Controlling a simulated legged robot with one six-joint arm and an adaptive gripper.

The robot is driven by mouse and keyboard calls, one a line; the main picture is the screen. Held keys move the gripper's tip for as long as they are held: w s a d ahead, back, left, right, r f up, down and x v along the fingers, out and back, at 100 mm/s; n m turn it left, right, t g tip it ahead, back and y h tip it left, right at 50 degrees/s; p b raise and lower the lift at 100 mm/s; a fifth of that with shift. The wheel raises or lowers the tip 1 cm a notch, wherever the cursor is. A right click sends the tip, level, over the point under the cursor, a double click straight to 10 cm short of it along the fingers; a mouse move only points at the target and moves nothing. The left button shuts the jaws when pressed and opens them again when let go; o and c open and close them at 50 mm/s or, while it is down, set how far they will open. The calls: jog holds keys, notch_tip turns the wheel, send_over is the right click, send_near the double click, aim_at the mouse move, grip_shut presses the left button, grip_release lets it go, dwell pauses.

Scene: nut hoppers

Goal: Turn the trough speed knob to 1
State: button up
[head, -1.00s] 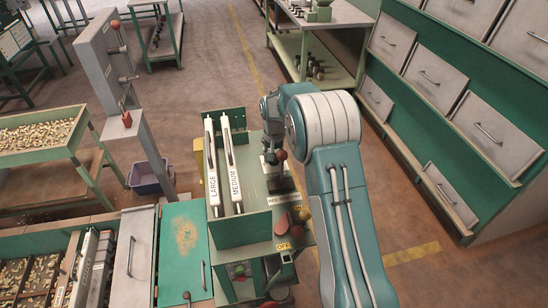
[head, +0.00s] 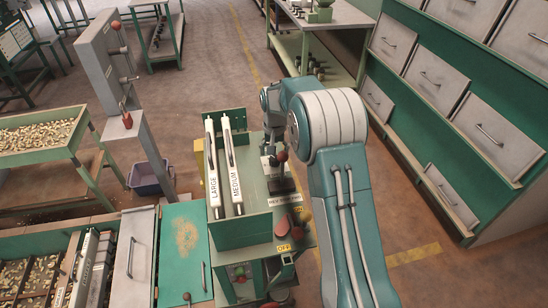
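My teal and white arm reaches forward over the right side of a green workstation (head: 240,233). My gripper (head: 272,151) is small, dark and partly hidden at the far end of the arm, so its fingers cannot be made out. I cannot make out a speed knob marked with numbers. A red-knobbed control (head: 281,229) stands at the workstation's near right corner by a yellow OFF label (head: 284,248).
LARGE (head: 214,180) and MEDIUM (head: 234,178) slides stand on the workstation. Grey drawers (head: 485,130) line the right. A nut trough (head: 40,135) stands left. Floor is open right of the workstation.

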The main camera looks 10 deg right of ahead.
aim_at(274, 158)
notch_tip(274, 158, up, 9)
jog(key=shift+a, duration=0.1)
dwell(0.5)
jog(key=s+r+n+t, duration=0.1)
jog(key=s+r+t, duration=0.2)
jog(key=s+r, duration=1.25)
jog(key=s+f+n+t, duration=0.2)
jog(key=s+f, duration=0.1)
jog(key=s, duration=1.8)
jog(key=shift+f+t, duration=0.3)
